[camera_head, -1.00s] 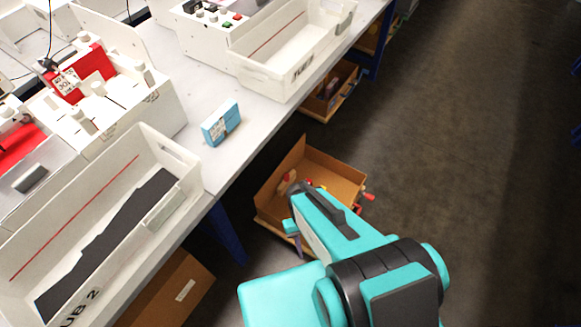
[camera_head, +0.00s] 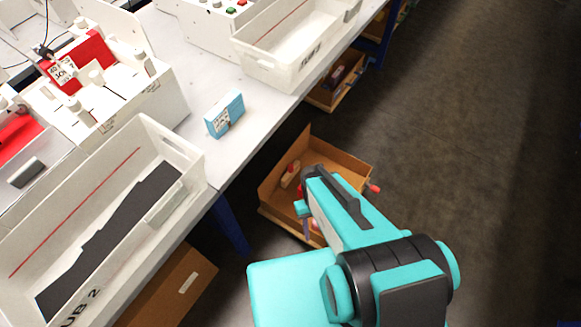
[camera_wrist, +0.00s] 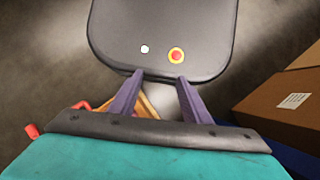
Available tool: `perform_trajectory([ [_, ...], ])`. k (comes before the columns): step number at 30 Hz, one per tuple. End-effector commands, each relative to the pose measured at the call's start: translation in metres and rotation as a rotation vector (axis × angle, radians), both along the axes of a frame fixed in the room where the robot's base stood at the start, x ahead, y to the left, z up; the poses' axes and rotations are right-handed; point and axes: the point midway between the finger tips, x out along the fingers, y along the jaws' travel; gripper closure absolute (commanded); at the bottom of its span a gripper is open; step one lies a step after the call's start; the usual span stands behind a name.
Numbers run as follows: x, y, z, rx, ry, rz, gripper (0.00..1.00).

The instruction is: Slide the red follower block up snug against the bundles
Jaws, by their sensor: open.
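A red block (camera_head: 80,62) with a white label stands upright in a white machine at the upper left of the head view. A second red piece (camera_head: 18,136) shows at the left edge. I cannot tell for certain which is the follower block. No bundles can be made out clearly. My gripper is over the floor beside the table, well away from both red pieces; in the wrist view its two purple fingers (camera_wrist: 158,80) are apart with nothing between them. In the head view the arm mostly hides it.
The white tub 2 (camera_head: 190,160), with a dark shape inside, lies at the table's front. A blue box (camera_head: 225,113) and another white tub (camera_head: 285,75) stand farther along. A cardboard bin (camera_head: 340,160) is under the table edge. The floor at right is clear.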

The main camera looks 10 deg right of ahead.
Motion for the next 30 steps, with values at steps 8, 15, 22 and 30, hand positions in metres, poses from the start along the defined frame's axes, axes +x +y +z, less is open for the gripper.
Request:
perform_trajectory([
  [8,0.059,0.0,-0.04,0.049,-0.062,0.098,0.57],
  [15,0.116,0.001,-0.063,0.094,-0.124,0.208,0.57],
  [22,0.168,0.002,-0.08,0.131,-0.178,0.315,0.57],
  [30,0.229,0.003,-0.094,0.166,-0.243,0.442,0.57],
])
